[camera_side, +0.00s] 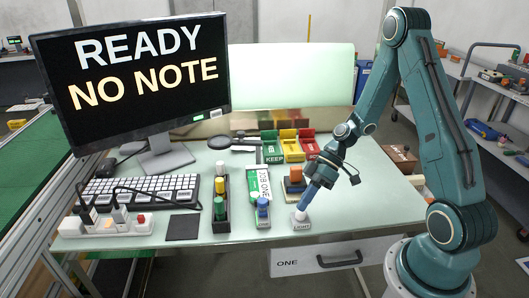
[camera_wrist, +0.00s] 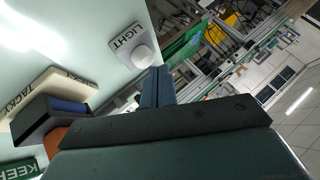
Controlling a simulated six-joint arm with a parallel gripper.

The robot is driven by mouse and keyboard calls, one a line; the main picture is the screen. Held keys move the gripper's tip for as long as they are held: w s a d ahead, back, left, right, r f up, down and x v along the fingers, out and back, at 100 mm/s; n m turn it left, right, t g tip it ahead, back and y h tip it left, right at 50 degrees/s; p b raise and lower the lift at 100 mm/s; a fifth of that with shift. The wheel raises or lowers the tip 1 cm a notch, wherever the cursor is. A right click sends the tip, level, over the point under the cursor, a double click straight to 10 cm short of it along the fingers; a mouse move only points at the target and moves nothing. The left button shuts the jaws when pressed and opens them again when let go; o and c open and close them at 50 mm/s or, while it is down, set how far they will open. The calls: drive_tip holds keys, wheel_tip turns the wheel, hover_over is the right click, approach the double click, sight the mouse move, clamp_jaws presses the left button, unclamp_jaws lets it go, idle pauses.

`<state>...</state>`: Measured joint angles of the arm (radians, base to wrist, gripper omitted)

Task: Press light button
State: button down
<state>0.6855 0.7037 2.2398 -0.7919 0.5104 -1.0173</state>
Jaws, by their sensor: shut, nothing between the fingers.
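The light button is a small pale box with a LIGHT label (camera_side: 303,227) at the front edge of the table in the side view. In the wrist view its white round cap (camera_wrist: 142,55) sits beside the LIGHT label. My gripper (camera_side: 301,213) points down at the button, its blue fingers shut with nothing between them.
A block labelled TACKY (camera_wrist: 50,88) stands near the button. Green, yellow and red trays (camera_side: 290,147) lie behind. The monitor (camera_side: 135,80) reads READY NO NOTE.

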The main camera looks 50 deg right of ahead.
drive_tip(key=shift+r, duration=0.1)
wheel_tip(320, 180, up, 6)
drive_tip(key=shift+f, duration=0.1)
idle(0.9)
drive_tip(key=s+a+r+m+t+h, duration=0.2)
drive_tip(key=s+r+m+h, duration=0.1)
drive_tip(key=s+r, duration=0.4)
drive_tip(key=s+a+r+m+t+h, duration=0.2)
drive_tip(key=s+r+m+h, duration=0.2)
drive_tip(key=r, duration=0.7)
drive_tip(key=s+h, duration=0.2)
drive_tip(key=s, duration=0.1)
drive_tip(key=shift+a+r, duration=0.2)
drive_tip(key=shift+r, duration=0.1)
